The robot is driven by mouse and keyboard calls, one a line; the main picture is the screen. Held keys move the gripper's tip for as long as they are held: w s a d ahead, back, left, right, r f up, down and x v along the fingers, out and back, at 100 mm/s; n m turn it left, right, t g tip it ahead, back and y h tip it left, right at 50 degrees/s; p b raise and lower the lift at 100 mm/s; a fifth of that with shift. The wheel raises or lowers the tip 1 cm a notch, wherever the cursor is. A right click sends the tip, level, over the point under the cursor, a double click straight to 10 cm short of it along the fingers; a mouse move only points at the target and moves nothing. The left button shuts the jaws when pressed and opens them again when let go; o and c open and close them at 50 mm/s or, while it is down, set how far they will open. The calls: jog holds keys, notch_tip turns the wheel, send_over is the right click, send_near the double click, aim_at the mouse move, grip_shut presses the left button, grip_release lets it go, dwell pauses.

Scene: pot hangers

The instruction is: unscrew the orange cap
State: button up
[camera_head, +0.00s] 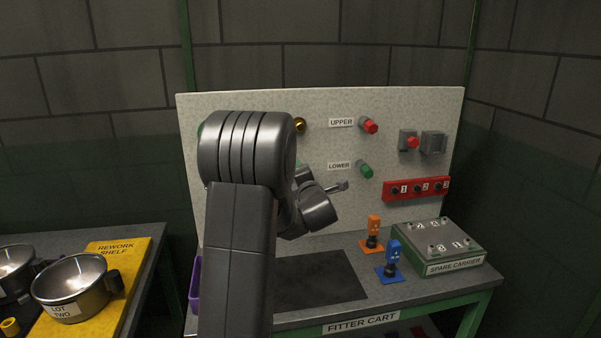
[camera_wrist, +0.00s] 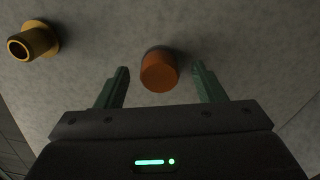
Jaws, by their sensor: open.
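The orange cap (camera_wrist: 159,72) shows in the wrist view as a short round piece on the grey speckled panel. My gripper (camera_wrist: 160,78) is open, with one green finger on each side of the cap and visible gaps between. I cannot tell how deep the fingertips reach around it. In the head view my arm hides the cap and the fingers.
A brass fitting (camera_wrist: 34,41) is on the panel to the cap's left in the wrist view. In the head view, the panel (camera_head: 400,108) also carries a red knob (camera_head: 369,125) and a green knob (camera_head: 365,170). Orange (camera_head: 374,228) and blue (camera_head: 393,254) pieces stand on the cart.

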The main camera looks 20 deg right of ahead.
jog(key=m, duration=2.4)
jog(key=c, duration=1.2)
jog(key=n, duration=2.1)
jog(key=shift+s+n, duration=0.1)
jog(key=shift+n, duration=0.3)
